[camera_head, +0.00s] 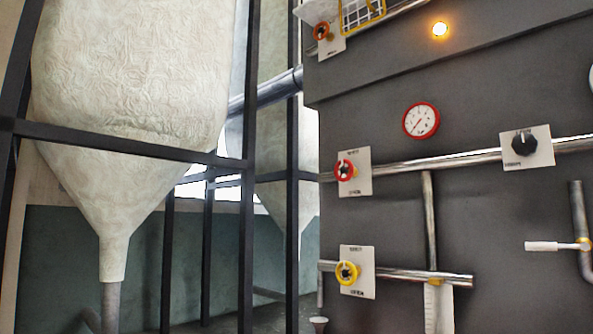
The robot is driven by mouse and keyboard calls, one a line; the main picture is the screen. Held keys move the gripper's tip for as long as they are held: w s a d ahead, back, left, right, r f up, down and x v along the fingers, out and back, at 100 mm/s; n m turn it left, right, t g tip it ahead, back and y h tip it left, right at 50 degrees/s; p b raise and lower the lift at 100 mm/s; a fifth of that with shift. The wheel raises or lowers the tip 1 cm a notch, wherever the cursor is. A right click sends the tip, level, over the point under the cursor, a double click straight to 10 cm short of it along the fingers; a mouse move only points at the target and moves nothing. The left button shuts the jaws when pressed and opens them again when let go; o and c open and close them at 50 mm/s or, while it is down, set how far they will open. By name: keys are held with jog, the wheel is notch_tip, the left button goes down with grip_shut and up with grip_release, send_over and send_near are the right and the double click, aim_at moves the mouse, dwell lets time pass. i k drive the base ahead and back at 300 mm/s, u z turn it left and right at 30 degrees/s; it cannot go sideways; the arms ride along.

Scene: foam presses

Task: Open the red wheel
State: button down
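A small red wheel (345,171) sits on a white plate on the left part of the dark grey machine panel, in front of a horizontal metal pipe. I cannot tell from its look whether it is open or closed. Another wheel (322,31), red-orange, shows on a tilted white plate near the top edge. My gripper is not in view.
A yellow wheel (347,273) is below the red one. A red-rimmed gauge (421,121), a black knob (523,143), a white-handled lever (556,246) and a lit orange lamp (440,30) are on the panel. Black frame posts (248,180) and a pale hopper (130,100) stand left.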

aim_at(343, 169)
jog(key=z, duration=0.1)
jog(key=k, duration=0.5)
jog(key=u, duration=0.6)
jog(key=i, duration=1.3)
jog(key=z, duration=0.7)
